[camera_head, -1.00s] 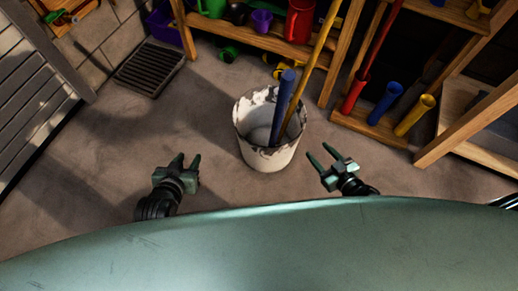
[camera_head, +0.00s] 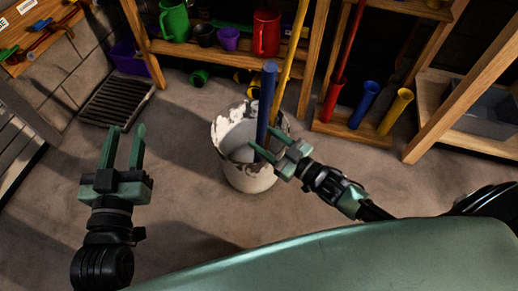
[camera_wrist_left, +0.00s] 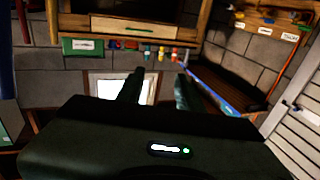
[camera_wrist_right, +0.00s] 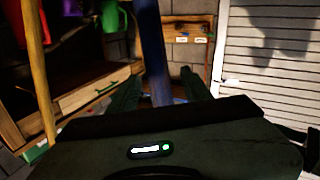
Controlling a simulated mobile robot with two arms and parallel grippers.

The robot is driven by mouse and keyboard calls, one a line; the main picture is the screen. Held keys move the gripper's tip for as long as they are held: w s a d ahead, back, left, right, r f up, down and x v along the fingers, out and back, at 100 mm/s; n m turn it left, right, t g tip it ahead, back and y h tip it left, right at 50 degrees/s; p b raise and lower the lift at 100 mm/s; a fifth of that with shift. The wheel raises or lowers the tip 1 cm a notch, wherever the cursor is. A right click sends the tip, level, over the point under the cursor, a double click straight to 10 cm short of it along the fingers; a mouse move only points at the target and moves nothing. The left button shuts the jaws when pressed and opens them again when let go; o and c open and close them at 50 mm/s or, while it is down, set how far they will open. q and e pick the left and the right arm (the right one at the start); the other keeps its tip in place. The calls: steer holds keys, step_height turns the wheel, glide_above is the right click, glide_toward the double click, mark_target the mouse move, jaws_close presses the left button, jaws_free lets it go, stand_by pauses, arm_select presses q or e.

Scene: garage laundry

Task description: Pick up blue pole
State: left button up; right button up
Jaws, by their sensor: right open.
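The blue pole (camera_head: 267,95) stands slightly tilted in a white, paint-stained bucket (camera_head: 222,135). My right gripper (camera_head: 261,140) is open beside the pole at the bucket's right rim, its fingers pointing at the pole. In the right wrist view, the blue pole (camera_wrist_right: 152,45) rises between the two open fingers; whether they touch it I cannot tell. My left gripper (camera_head: 126,131) is open and empty, above the floor left of the bucket.
A yellow pole (camera_head: 293,60) leans in the same bucket, close behind the blue one. It also shows in the right wrist view (camera_wrist_right: 35,60). Wooden shelves with cups stand behind. Short blue (camera_head: 364,103) and yellow (camera_head: 396,112) tubes stand at the right.

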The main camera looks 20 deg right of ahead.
steer(key=shift+x, duration=0.9)
arm_select(q)
step_height(320, 180, up, 2)
steer(key=shift+s+d+r+t, duration=0.1)
steer(key=shift+r+t, duration=0.1)
steer(key=shift+t, duration=0.5)
arm_select(e)
jaws_close()
